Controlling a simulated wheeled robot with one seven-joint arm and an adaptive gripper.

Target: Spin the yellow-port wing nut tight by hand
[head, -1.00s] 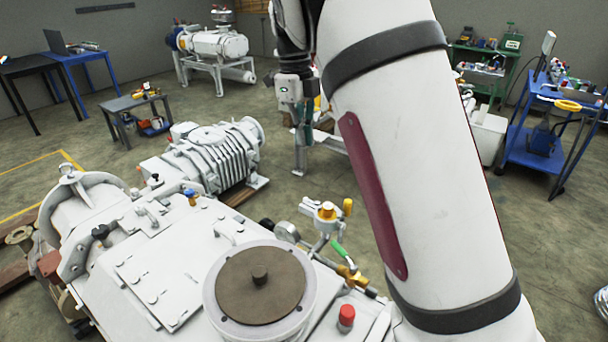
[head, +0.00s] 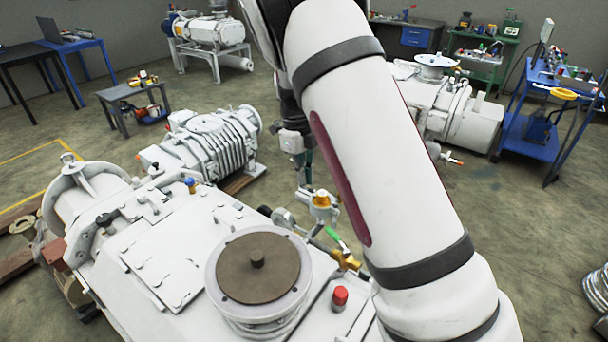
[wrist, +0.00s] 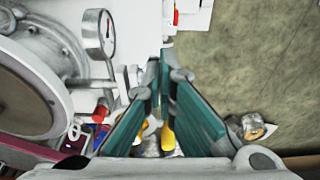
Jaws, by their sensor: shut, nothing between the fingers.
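The yellow-port fitting (head: 321,198) has a yellow-orange cap on a metal body and stands beside the pump's white top plate (head: 165,265) in the head view. My gripper (head: 304,178) points down just behind and to the left of it. In the wrist view the teal fingers of my gripper (wrist: 161,78) come together at their tips, with nothing seen held. Yellow pieces (wrist: 167,136) show in the gap between the fingers, nearer the palm; I cannot tell if they are the wing nut. Contact with the fitting cannot be told.
A dial gauge (wrist: 99,34) stands left of the fingers. A green-handled brass valve (head: 345,258), a red cap (head: 340,296) and a round brown-covered flange (head: 258,266) lie close by. Open floor (head: 530,220) is on the right.

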